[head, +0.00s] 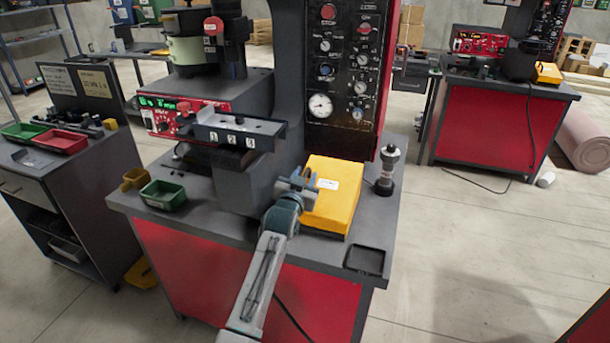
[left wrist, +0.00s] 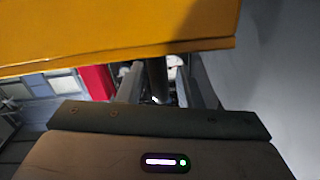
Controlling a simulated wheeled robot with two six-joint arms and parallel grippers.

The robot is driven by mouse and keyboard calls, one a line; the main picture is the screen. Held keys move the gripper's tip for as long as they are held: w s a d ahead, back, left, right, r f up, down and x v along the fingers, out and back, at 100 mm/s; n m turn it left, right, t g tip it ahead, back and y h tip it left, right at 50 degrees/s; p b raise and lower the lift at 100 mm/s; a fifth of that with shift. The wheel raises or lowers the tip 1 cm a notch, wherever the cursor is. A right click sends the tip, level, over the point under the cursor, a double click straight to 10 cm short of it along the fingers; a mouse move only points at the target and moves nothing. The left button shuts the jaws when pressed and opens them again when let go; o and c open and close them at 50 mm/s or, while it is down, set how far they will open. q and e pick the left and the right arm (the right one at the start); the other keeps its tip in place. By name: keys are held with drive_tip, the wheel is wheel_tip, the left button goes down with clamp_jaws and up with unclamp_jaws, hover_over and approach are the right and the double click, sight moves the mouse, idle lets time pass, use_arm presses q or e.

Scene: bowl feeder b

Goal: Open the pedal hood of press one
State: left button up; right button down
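The yellow pedal hood (head: 336,196) of the press in front of me sits closed on the right part of the bench top, with a white label on it. My left gripper (head: 303,177) is at the hood's left side, close to it; I cannot tell whether it touches. In the left wrist view the hood (left wrist: 110,35) fills the top, and the two fingers (left wrist: 158,88) stand apart under its edge with a dark upright part showing between them. My right gripper is not in view.
The press body and control panel (head: 348,65) rise behind the hood. A dark cylindrical post (head: 387,170) stands right of it. A small black tray (head: 366,259) lies at the bench's front right, and a green bin (head: 163,194) at the left.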

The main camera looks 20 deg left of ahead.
use_arm(q)
drive_tip(key=shift+w, duration=0.25)
clamp_jaws()
